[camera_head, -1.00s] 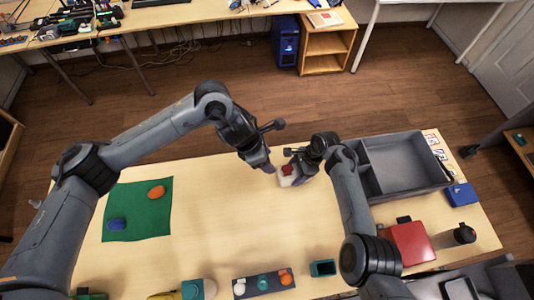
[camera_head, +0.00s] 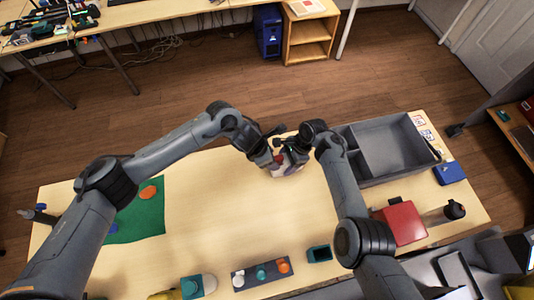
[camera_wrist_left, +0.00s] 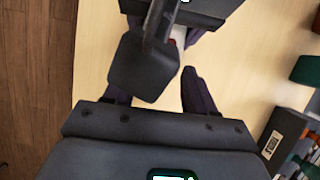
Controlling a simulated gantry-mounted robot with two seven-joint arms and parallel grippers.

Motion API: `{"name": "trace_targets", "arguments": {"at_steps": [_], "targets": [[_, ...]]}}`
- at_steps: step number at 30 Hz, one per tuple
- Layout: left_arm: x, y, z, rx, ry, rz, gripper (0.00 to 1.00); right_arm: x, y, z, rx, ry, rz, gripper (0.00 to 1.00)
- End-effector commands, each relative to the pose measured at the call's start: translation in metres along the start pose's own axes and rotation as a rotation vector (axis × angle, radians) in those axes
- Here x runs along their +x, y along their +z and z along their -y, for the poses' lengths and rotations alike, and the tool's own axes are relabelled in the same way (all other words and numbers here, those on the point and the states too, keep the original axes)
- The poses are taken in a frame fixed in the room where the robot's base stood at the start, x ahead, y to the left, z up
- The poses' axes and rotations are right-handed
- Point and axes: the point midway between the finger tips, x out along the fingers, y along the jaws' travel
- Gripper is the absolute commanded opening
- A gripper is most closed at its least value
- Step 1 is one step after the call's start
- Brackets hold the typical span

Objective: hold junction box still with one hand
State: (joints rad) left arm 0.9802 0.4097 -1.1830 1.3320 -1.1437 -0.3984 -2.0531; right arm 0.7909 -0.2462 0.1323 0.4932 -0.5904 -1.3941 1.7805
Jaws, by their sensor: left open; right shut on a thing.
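The junction box (camera_head: 287,171), a small white box with a red part on top, sits on the table left of the grey bin. My right gripper (camera_head: 295,156) is shut on it from the right. My left gripper (camera_head: 271,160) is open and close beside the box on its left. The left gripper's dark finger (camera_wrist_left: 196,92) stands apart from the box there. Most of the box is hidden by both grippers.
A grey divided bin (camera_head: 366,179) stands right of the box. A red box (camera_head: 402,223) and a dark bottle (camera_head: 454,210) lie nearer. A green mat (camera_head: 146,222) is at left. A block with coloured knobs (camera_head: 250,279) is at the front. The middle table is clear.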

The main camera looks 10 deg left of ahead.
Motion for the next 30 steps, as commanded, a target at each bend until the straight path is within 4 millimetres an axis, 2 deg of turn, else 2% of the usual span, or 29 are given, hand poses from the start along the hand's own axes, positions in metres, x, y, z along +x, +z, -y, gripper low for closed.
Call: {"name": "trace_targets", "arguments": {"at_steps": [13, 21, 24, 25, 29, 30], "targets": [[0.0064, -0.0002, 0.0004, 0.000, 0.000, -0.001, 0.54, -0.0001, -0.0001, 0.0000, 0.000, 0.000, 0.000, 0.27], [0.0061, -0.0002, 0.0003, 0.000, 0.000, -0.001, 0.12, -0.0001, -0.0001, 0.0000, 0.000, 0.000, 0.000, 0.27], [0.0061, -0.0002, 0.0002, 0.000, 0.000, 0.000, 0.00, -0.0001, -0.0001, 0.0000, 0.000, 0.000, 0.000, 0.27], [0.0061, -0.0002, 0.0002, 0.000, 0.000, -0.001, 0.22, -0.0001, -0.0001, 0.0000, 0.000, 0.000, 0.000, 0.27], [0.0060, -0.0002, 0.0002, 0.000, 0.000, 0.000, 0.02, -0.0001, -0.0001, 0.0000, 0.000, 0.000, 0.000, 0.27], [0.0060, -0.0002, 0.0002, 0.000, 0.000, 0.000, 0.00, -0.0001, -0.0001, 0.0000, 0.000, 0.000, 0.000, 0.27]]}}
